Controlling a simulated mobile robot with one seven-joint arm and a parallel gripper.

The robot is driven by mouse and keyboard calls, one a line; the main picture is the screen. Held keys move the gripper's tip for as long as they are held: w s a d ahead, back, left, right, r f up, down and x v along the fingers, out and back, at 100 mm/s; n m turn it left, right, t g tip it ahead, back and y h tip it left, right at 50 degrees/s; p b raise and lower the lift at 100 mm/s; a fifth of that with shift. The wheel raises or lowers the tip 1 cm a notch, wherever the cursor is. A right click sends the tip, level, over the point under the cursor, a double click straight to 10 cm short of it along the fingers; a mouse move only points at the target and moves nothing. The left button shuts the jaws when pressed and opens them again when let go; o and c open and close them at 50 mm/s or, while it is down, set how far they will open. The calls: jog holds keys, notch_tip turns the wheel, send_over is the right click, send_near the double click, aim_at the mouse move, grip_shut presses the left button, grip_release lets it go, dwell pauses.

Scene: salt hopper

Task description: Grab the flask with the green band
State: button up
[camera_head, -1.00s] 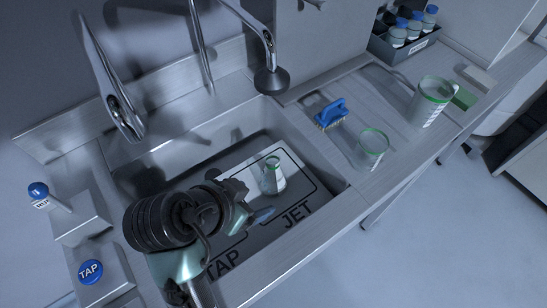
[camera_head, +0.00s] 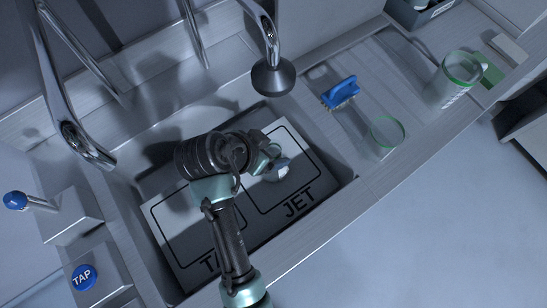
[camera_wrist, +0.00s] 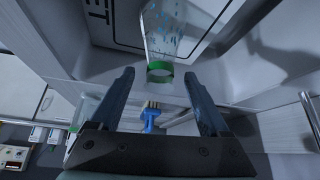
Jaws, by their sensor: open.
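The clear flask with the green band (camera_wrist: 160,68) shows in the wrist view, with blue specks on its wide glass body. In the head view the flask (camera_head: 279,173) is in the sink on the JET side of the mat, mostly hidden behind my gripper (camera_head: 268,160). In the wrist view my gripper (camera_wrist: 160,75) is open, one finger on each side of the band in the picture. No finger visibly touches the glass; I cannot tell whether the band is between the fingers or just beyond them.
The sink mat (camera_head: 180,235) has TAP and JET outlines. A blue brush (camera_head: 340,92), a green-rimmed beaker (camera_head: 386,135) and a larger green-rimmed vessel (camera_head: 458,72) stand on the drainboard. A spray head (camera_head: 273,77) hangs above the sink. A blue TAP button (camera_head: 84,277) is at left.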

jog(key=shift+x, duration=2.65)
grip_shut()
